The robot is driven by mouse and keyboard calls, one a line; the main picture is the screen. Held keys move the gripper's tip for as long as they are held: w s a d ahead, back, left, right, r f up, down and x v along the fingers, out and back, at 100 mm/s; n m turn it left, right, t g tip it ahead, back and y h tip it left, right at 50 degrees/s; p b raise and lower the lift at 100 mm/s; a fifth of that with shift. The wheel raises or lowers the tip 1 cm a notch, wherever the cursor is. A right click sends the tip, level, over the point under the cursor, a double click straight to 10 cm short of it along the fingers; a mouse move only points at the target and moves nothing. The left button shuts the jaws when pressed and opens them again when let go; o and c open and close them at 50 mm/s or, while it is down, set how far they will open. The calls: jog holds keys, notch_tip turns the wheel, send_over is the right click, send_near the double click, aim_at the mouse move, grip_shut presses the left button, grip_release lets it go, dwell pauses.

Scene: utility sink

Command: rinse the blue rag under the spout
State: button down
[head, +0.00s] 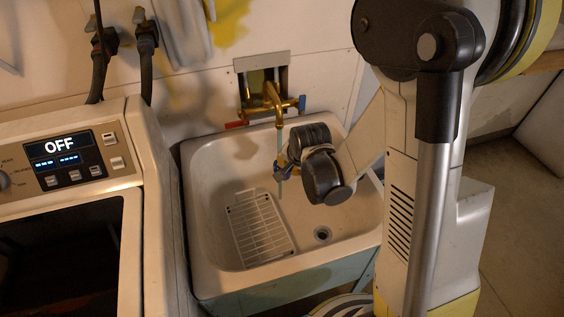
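The brass spout (275,100) stands out from the wall over the sink (208,222). A thin pale stream, which looks like water, drops from the spout and shows again below my gripper (280,170). My gripper is under the spout, with its fingers pointing left and mostly hidden by my dark wrist. A small bluish patch shows at the gripper, just beside the stream. I cannot tell whether it is the blue rag or part of the gripper. No other blue rag shows. Whether the fingers are open or shut is too small to tell.
A white wire rack (260,228) lies in the basin, left of the drain (322,234). The tap has a red handle (236,125) and a blue handle (302,103). A washing machine (135,170), its display reading OFF, stands close on the left.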

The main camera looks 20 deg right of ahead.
jog(key=s+b, duration=0.1)
jog(key=s, duration=0.8)
dwell(0.3)
